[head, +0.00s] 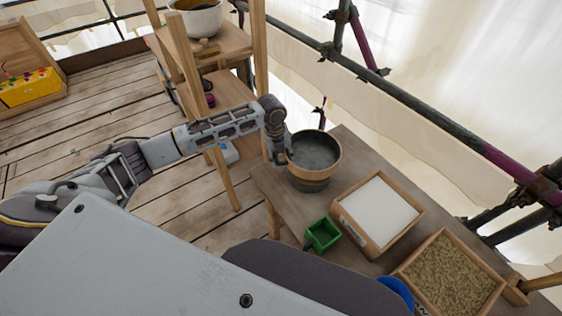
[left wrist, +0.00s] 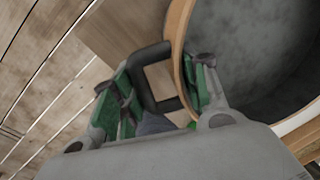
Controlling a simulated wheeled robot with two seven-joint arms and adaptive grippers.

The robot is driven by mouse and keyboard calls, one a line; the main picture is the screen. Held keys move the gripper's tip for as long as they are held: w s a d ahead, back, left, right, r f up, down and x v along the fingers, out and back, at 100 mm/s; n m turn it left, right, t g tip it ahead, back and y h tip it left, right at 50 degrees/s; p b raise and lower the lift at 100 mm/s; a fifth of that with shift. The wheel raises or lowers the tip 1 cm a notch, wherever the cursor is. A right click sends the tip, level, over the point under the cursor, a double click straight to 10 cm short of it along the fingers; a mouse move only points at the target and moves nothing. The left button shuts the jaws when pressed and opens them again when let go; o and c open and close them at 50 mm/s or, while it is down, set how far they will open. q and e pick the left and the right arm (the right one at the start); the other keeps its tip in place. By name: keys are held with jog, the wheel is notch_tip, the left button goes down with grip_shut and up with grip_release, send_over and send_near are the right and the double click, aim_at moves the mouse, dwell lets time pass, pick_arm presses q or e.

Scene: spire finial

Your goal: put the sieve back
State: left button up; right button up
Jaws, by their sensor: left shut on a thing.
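The sieve (head: 314,150) is a round wooden hoop with a dark grey inside, at the near left end of the wooden bench. A dark round vessel (head: 308,184) shows directly beneath it; I cannot tell whether the two touch. My left gripper (head: 281,157) is at the sieve's left side. In the left wrist view the sieve's rim (left wrist: 178,50) fills the right side. There the green-padded fingers of my left gripper (left wrist: 160,88) are closed on the sieve's side, around a dark loop-shaped handle. My right gripper is not in view.
A wooden shelf (head: 215,45) with a white bowl (head: 197,18) stands behind my left arm. Scaffold poles run along the right.

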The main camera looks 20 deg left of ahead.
pick_arm(q)
jog(key=shift+f, duration=2.05)
jog(key=o, duration=1.3)
jog(key=shift+o, duration=0.2)
jog(key=shift+r, duration=0.1)
jog(key=r, duration=0.4)
jog(key=a+r, duration=0.1)
jog(key=r, duration=0.3)
jog(key=s+r, duration=0.1)
jog(key=r, duration=0.4)
jog(key=shift+a, duration=0.15)
jog(key=shift+f, duration=0.1)
